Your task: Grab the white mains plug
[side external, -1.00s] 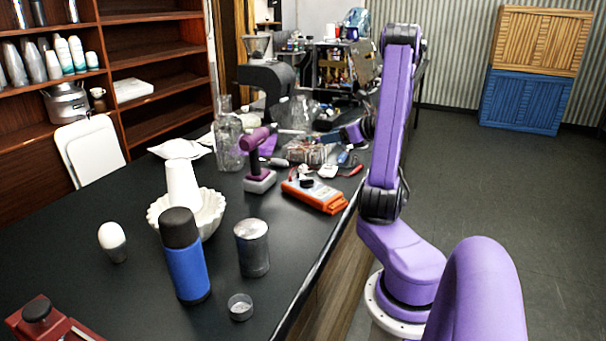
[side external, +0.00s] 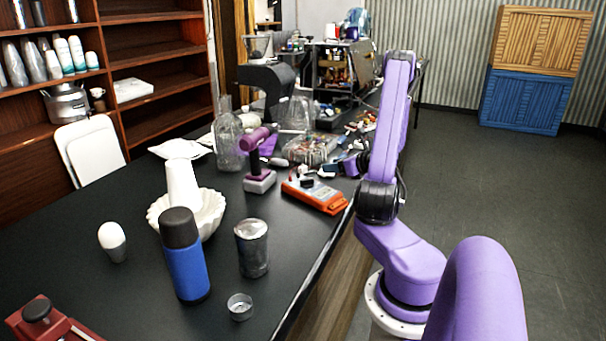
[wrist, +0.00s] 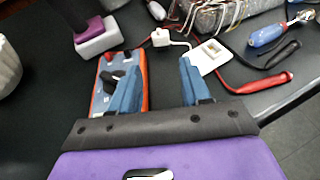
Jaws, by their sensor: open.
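The white mains plug (wrist: 160,38) looks like the small white block with a thin cable, lying on the black table just beyond my fingertips in the wrist view. My gripper (wrist: 160,76) is open, with two blue fingers apart and nothing between them. The plug is ahead of the gap, and neither finger visibly touches it. In the side view my gripper is low over the table's right edge, partly hidden by my arm, and I cannot pick out the plug clearly there.
An orange multimeter (side external: 315,195) lies beside my left finger. A flat white piece (wrist: 208,56) and a red probe (wrist: 265,83) are to the right. A blue-handled screwdriver (wrist: 267,36) lies farther right.

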